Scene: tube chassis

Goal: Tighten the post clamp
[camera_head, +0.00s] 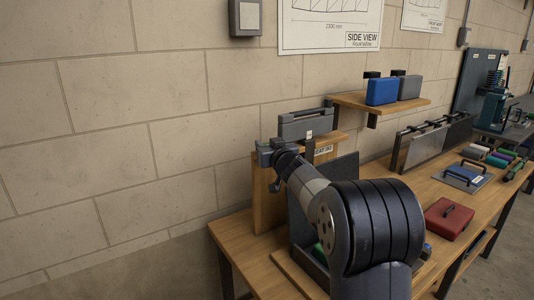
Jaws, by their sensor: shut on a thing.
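My gripper (266,152) is at the left end of my arm, up against the upper left part of an upright wooden board (262,200). It is shut on a small dark part there, which I take to be the post clamp; the part is too small and too covered by the gripper to make out its shape. A small blue-grey piece (275,186) shows just below the gripper.
The grey case (303,124) sits on a wooden ledge behind my arm. A shelf (395,104) holds a blue case (381,91) and a grey one. A red case (449,219) and a blue plate with a handle (462,177) lie on the workbench (405,172). My arm hides the bench's middle.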

